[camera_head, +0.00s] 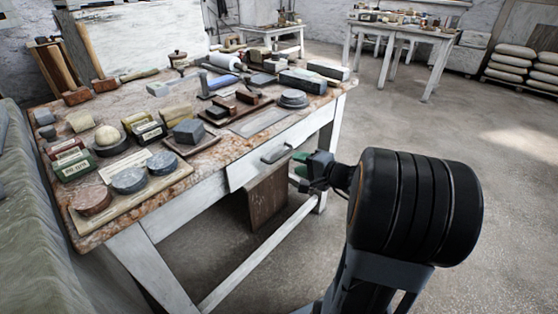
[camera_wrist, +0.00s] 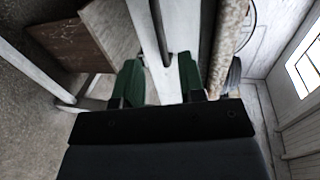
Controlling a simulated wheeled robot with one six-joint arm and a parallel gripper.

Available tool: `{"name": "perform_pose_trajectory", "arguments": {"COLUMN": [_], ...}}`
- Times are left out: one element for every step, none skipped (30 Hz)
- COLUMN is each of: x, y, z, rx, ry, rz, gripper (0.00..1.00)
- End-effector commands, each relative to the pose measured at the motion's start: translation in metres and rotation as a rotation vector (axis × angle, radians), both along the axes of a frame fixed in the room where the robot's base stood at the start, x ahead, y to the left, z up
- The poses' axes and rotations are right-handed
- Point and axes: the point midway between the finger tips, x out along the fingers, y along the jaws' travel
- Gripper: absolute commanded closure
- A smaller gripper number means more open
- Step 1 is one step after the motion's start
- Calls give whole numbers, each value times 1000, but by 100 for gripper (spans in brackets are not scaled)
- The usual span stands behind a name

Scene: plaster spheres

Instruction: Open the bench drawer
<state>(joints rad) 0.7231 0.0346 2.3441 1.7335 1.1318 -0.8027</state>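The bench drawer has a white front (camera_head: 248,166) under the worn stone top, with a dark handle (camera_head: 276,153) near its right part. My gripper (camera_head: 299,165) is just right of the handle, with green fingers pointing at the drawer front. In the wrist view, my gripper (camera_wrist: 159,75) has its two green fingers apart with nothing held. The white front shows ahead between them, and the dark handle (camera_wrist: 161,35) lies in line with the gap. I cannot tell whether the fingers touch anything.
The bench top (camera_head: 88,210) holds several plaster tools, blocks, jars and a pale sphere (camera_head: 107,135). A brown board (camera_head: 267,197) stands below the drawer, close to my gripper. A second table (camera_head: 405,31) and stacked sacks (camera_head: 512,58) stand behind. The floor at right is clear.

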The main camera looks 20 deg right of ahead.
Motion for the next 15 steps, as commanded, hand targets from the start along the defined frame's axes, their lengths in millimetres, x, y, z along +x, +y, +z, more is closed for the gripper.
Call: {"name": "perform_pose_trajectory", "arguments": {"x": [9, 15, 21, 26, 31, 37, 41, 46, 50, 54, 57, 61, 64, 66, 68], "y": [6, 8, 11, 14, 16, 18, 20, 22, 24, 26, 27, 29, 29, 31, 32], "z": [-4, -5, -7, -8, -9, -11, -12, -12, -13, -14, -15, -16, -16, -16, -17], "rx": [1, 0, 1, 1, 1, 0, 1, 0, 0, 0, 0, 0, 0, -1, -1], "ry": [0, 0, 1, 1, 1, 1, 1, 1, 1, 2, 1, 1, 1, 2, 2], "rz": [5, 6, 5, 6, 5, 4, 5, 4, 3, 4, 4, 3, 2, 2, 2], "gripper": [63, 63, 63, 63, 63, 63, 63, 63, 63, 63, 63, 63, 63, 63, 63]}}
